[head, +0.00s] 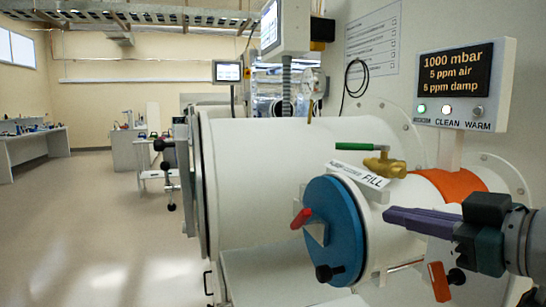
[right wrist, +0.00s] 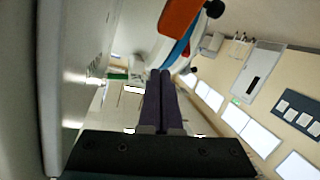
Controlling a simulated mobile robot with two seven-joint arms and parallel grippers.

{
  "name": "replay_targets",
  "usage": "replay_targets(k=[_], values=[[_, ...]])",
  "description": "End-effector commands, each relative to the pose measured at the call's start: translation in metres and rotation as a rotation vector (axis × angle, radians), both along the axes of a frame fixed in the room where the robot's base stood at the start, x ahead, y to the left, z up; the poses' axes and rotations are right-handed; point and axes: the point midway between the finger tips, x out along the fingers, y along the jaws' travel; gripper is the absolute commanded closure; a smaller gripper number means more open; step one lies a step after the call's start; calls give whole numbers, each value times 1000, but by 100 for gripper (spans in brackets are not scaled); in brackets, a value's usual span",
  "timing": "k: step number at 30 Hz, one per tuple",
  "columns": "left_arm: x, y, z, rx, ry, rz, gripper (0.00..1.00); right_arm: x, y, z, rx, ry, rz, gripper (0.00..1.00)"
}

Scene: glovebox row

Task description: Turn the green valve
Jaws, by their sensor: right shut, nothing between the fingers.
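The green valve handle (head: 355,147) lies level and points left from a brass valve body (head: 383,165) on top of the small white cylinder. A label reading "FILL" (head: 372,182) sits just in front of it. My right gripper (head: 388,214) comes in from the right. Its purple fingers are shut with nothing between them, below the valve in the picture and apart from the handle. In the right wrist view the closed fingertips (right wrist: 160,74) show with a green piece (right wrist: 117,76), likely the handle, to their left. My left gripper is not in view.
The blue round door (head: 335,225) with a red handle (head: 301,218) closes the small cylinder's front. An orange band (head: 450,184) and an orange lever (head: 439,281) are near my right arm. A display panel (head: 466,85) stands above. Open floor lies left.

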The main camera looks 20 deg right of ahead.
Motion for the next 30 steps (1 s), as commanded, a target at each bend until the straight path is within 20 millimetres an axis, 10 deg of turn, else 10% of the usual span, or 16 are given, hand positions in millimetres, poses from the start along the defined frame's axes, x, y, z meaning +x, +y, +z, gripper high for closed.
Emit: replay_targets(k=[12,30], values=[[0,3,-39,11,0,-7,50,2,-42,82,-1057,-215,260,100],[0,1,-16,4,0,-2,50,51,-28,92,-1149,-247,280,100]])
